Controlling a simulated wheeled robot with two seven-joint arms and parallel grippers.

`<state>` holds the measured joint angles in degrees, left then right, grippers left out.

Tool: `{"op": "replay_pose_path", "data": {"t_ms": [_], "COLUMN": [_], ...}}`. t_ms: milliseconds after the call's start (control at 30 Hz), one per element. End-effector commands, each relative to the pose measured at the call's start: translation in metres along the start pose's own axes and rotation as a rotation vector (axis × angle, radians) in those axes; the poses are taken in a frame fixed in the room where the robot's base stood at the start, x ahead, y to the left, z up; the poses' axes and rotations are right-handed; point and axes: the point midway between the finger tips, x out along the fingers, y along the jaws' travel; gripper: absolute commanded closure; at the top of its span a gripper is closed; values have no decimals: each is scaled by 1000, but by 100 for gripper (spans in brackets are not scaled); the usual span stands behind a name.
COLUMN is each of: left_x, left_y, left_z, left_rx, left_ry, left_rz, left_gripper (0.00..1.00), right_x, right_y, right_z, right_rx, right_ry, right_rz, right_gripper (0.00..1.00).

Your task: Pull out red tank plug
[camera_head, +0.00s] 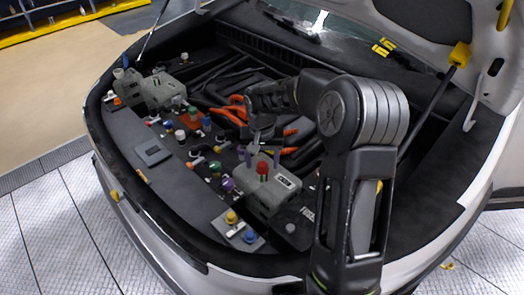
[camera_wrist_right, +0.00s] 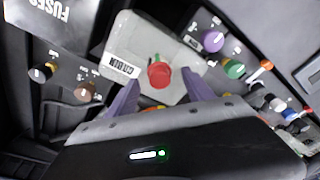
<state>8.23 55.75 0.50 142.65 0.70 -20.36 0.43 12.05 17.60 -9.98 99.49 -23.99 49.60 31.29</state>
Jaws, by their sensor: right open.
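The red plug (camera_head: 262,168) stands on top of a grey tank (camera_head: 272,196) near the front of the car's engine bay. In the right wrist view the red plug (camera_wrist_right: 160,74) sits near the middle of the pale tank top, beside a white lettered label (camera_wrist_right: 120,66). My right gripper (camera_head: 263,158) is above the tank, pointing down. Its purple fingers are open, one on each side of the plug; I cannot tell whether they touch it. My left gripper is not in view.
Purple (camera_wrist_right: 213,41) and green (camera_wrist_right: 233,69) caps are beside the tank. A yellow cap (camera_head: 232,217) stands on the front panel. Another grey tank (camera_head: 163,90) is at the far left. Orange-handled tools (camera_head: 232,110) lie behind. The raised hood (camera_head: 430,30) is at the upper right.

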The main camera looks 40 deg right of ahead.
Motion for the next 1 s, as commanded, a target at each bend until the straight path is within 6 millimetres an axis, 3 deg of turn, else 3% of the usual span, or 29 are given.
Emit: {"op": "replay_pose_path", "data": {"t_ms": [200, 500, 1000], "left_x": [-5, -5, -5], "left_y": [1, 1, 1], "left_z": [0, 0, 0], "left_rx": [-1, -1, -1], "left_ry": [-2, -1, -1], "left_rz": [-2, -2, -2], "left_gripper": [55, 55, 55], "right_x": [20, 23, 22], "right_y": [0, 0, 0], "right_z": [0, 0, 0], "right_rx": [0, 0, 0], "right_ry": [-1, 0, 0], "right_rz": [1, 0, 0], "right_gripper": [39, 39, 80]}}
